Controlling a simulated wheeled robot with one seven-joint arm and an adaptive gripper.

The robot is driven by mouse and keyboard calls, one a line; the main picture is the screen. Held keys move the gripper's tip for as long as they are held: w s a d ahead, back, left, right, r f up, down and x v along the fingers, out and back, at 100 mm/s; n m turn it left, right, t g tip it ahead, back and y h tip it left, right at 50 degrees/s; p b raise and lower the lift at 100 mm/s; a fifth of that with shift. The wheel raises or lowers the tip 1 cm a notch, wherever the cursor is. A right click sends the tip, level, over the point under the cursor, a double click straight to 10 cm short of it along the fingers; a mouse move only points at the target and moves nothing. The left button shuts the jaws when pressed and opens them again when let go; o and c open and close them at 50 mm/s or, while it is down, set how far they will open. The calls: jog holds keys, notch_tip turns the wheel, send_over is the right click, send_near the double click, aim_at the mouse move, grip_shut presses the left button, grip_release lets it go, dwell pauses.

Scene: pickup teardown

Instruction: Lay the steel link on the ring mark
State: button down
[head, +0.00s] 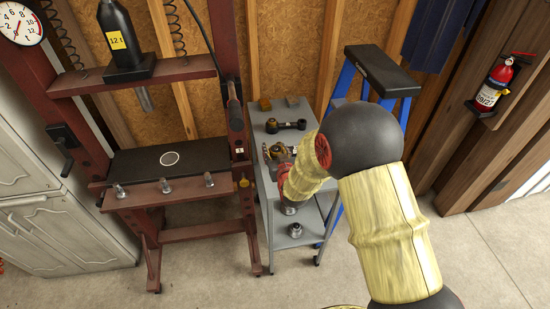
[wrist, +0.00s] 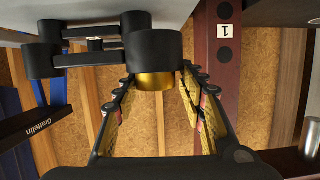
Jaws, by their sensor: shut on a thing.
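The steel link shows large in the wrist view as a dark piece with a round eye (wrist: 155,48) and a brass-coloured bush below it. My gripper (wrist: 160,82) is closed about that eye, one finger on each side. In the head view my gripper (head: 278,152) is over the grey cart, and its fingertips and what they hold are small and partly hidden. A dark two-eyed piece (head: 286,125) shows just beyond it; I cannot tell if it is separate from the held link. The ring mark (head: 170,158) is a white circle on the black press bed, left of my gripper.
The maroon press frame (head: 226,60) has an upright between cart and bed. Several metal pins (head: 165,186) stand along the bed's front rail. A brass block (head: 265,104) sits at the back of the grey cart (head: 262,190). A blue stepladder (head: 380,72) stands at right.

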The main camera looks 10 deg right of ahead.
jog(key=shift+w+d+f, duration=0.1)
jog(key=shift+w+f, duration=0.25)
jog(key=shift+w, duration=0.15)
jog(key=shift+w+f+b, duration=0.1)
jog(key=shift+f+b, duration=0.5)
jog(key=shift+f, duration=0.95)
jog(key=shift+f, duration=0.15)
jog(key=c, duration=1.1)
grip_release()
jog(key=shift+f, duration=0.1)
